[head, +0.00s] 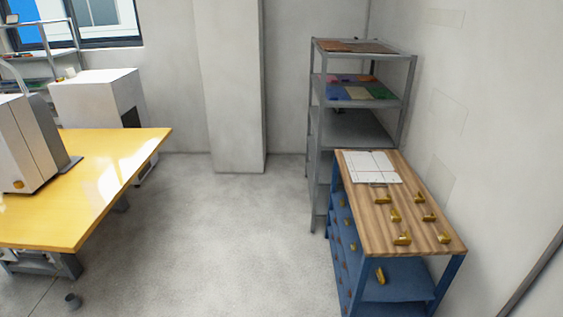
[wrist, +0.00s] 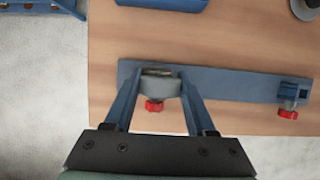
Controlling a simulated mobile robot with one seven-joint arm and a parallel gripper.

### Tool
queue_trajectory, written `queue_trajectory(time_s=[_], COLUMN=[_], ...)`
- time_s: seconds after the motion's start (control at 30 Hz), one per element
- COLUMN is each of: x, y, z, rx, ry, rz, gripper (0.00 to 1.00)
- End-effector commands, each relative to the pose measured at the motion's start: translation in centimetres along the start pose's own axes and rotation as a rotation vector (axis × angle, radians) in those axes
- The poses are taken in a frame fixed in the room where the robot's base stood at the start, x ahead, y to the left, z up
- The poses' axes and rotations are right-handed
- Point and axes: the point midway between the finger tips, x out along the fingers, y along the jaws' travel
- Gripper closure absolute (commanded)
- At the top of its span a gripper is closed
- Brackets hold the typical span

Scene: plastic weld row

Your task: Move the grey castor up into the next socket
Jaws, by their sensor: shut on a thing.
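In the wrist view my gripper (wrist: 160,76) reaches up from the bottom, its two blue fingers on either side of the grey castor (wrist: 153,90). The fingers are shut on it. The castor has a rounded grey body, and a red knob (wrist: 154,105) shows just below it. It overlaps the left part of a long blue-grey strip (wrist: 225,85) on the wooden surface. I cannot tell whether it sits in a socket or is held above the strip. No socket opening is clearly visible. The head view does not show my gripper.
A blue clamp-like piece with a red knob (wrist: 288,114) sits at the strip's right end. A blue tray (wrist: 165,4) and a round grey object (wrist: 306,8) lie at the top edge. In the head view, a yellow table (head: 100,185) and a wooden-topped bench (head: 365,210) flank clear floor.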

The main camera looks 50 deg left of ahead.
Motion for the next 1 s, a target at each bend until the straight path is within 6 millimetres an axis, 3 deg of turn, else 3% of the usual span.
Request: queue_trajectory(time_s=[0.33, 0.37, 0.53, 0.77, 0.83, 1.0], x=[0.11, 0.11, 0.11, 0.12, 0.15, 0.15], y=[0.05, 0.04, 0.04, 0.02, -0.02, -0.02], z=[-0.03, -0.04, -0.04, -0.06, -0.08, -0.08], rx=[0.0, 0.0, 0.0, 0.0, -0.001, -0.001], ry=[0.0, 0.0, 0.0, 0.0, 0.0, 0.0], rz=[0.001, 0.001, 0.001, 0.001, 0.0, 0.0], gripper=[1.0, 0.42, 0.12, 0.09, 0.0, 0.0])
